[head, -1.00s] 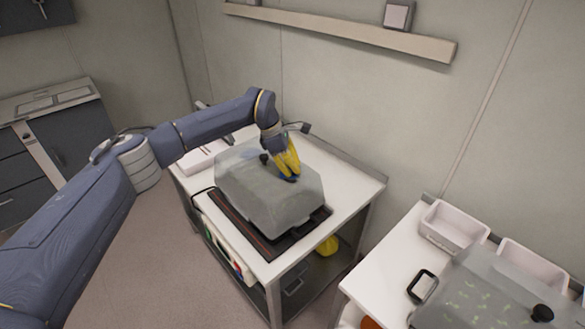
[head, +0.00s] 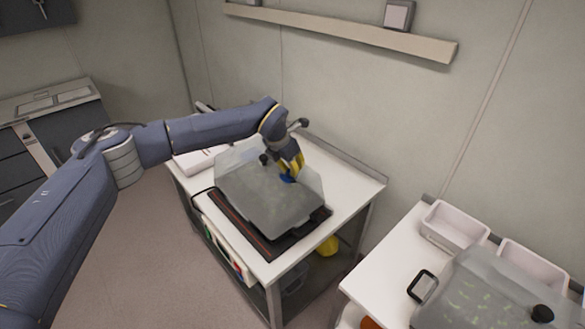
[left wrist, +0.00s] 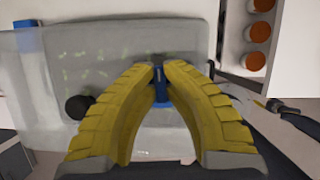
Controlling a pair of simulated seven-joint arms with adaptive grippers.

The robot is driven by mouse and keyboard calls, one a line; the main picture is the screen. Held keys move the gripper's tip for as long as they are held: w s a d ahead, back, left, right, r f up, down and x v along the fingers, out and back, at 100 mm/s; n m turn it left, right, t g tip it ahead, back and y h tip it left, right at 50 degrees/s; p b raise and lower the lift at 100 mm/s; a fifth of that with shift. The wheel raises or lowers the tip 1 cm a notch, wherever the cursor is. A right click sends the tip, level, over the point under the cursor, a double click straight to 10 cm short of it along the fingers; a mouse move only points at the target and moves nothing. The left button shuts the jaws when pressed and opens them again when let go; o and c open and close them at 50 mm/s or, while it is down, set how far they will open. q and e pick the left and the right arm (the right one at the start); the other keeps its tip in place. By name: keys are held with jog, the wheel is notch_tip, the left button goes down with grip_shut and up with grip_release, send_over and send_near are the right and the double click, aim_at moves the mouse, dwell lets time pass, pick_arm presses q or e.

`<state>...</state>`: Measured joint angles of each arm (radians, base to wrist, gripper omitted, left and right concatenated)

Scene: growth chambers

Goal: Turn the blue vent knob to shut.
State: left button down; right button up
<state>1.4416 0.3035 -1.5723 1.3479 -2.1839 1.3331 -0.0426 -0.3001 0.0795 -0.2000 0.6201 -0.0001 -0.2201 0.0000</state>
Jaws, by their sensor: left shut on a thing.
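The blue vent knob (head: 288,178) is on the translucent grey chamber cover (head: 262,200) on the white bench. In the left wrist view the knob (left wrist: 160,86) shows as a narrow blue bar between the fingertips. My left gripper (head: 291,170), with yellow fingers, is shut on the knob from above. The fingers hide part of the knob, and I cannot tell its exact angle. My right gripper is in neither view.
A black round knob (left wrist: 78,107) stands on the cover beside my fingers. Orange-topped containers (left wrist: 258,34) sit in a rack nearby. A second bench at right holds white bins (head: 455,226) and another chamber (head: 480,290).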

pick_arm(q)
jog(key=n, duration=0.2)
jog(key=n+t+y, duration=0.1)
jog(key=n, duration=0.1)
jog(key=shift+y, duration=0.3)
jog(key=shift+a+n+y, duration=0.1)
jog(key=shift+n+y, duration=0.5)
jog(key=shift+n, duration=1.5)
jog(key=c, duration=1.5)
grip_release()
jog(key=shift+r, duration=0.1)
jog(key=v, duration=1.1)
jog(key=shift+s+r, duration=0.2)
jog(key=shift+r, duration=0.1)
